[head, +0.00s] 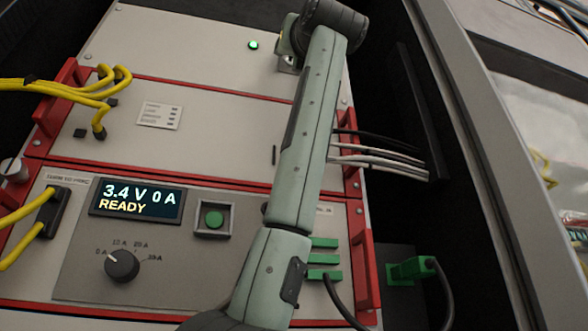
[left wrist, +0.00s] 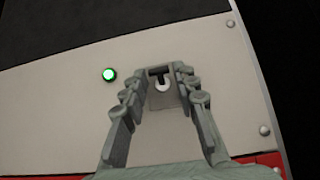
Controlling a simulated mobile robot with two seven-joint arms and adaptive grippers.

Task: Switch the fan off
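The fan switch (left wrist: 161,84) sits on a small grey plate in the top panel. In the left wrist view it shows as a dark T-shaped piece with a pale rounded part below it. My left gripper (left wrist: 163,70) is in front of it, with its fingers apart and the switch visible between them. I cannot tell whether a finger touches it. In the head view my left arm reaches up to the top panel, and its wrist and gripper (head: 288,48) mostly hide the switch. A green lamp (left wrist: 109,74) left of the switch is lit; it also shows in the head view (head: 253,45). My right gripper is not in view.
Below are a middle panel with yellow cables (head: 100,92), a display (head: 136,203) reading "3.4 V 0 A READY", a green button (head: 214,219) and a black knob (head: 122,266). Red handles (head: 362,262) stick out at the sides. Cables and green connectors (head: 412,268) lie to the right.

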